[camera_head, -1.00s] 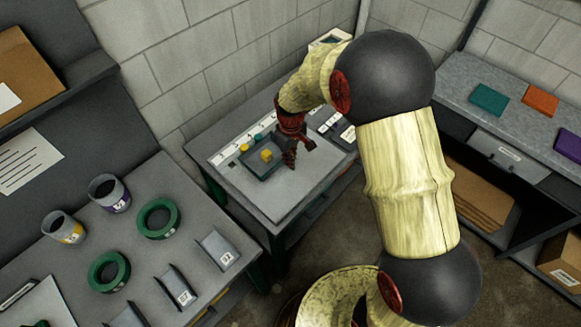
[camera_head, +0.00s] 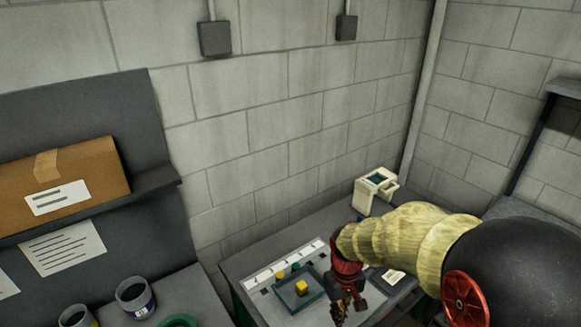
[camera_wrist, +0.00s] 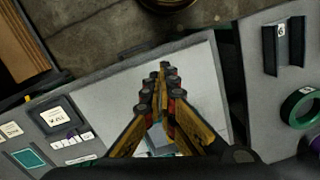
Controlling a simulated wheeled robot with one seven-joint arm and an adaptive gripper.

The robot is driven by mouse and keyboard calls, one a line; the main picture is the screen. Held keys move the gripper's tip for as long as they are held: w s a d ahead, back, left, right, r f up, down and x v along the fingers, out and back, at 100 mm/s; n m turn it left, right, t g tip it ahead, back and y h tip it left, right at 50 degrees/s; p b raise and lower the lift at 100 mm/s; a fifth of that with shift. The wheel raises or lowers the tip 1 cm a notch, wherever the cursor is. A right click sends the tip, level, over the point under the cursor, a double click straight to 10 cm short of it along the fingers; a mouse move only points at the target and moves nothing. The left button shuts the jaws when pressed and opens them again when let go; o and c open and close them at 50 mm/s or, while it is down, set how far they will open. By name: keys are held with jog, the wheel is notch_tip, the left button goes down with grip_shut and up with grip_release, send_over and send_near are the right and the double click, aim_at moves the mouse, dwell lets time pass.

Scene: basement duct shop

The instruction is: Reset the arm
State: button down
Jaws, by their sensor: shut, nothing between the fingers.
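My arm reaches in from the lower right in the head view, with my gripper (camera_head: 345,306) low over the grey table in the corner. The gripper is just right of a dark tray (camera_head: 288,303) that holds a yellow block (camera_head: 301,287). In the wrist view the two yellow-and-black fingers of my gripper (camera_wrist: 163,70) are together with nothing between them. They point over a pale mat (camera_wrist: 205,75) on the table. The height of the fingertips above it is hard to tell.
A white device (camera_head: 374,190) stands at the back of the table by the wall. Left of it is a bench with labelled cups (camera_head: 134,298). A cardboard box (camera_head: 62,187) sits on a shelf. The wrist view shows a green ring (camera_wrist: 301,106) and a metal channel (camera_wrist: 284,45).

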jog(key=s+d+r+m+t+b, duration=0.1)
jog(key=s+d+r+t+b, duration=0.2)
jog(key=s+r, duration=0.4)
jog(key=s+d+r+m+t+b, duration=0.2)
jog(key=s+r+t+b, duration=0.1)
jog(key=s+r, duration=0.5)
jog(key=shift+s+d+r+m+t, duration=0.3)
jog(key=shift+d+r, duration=0.1)
jog(key=shift+r, duration=0.1)
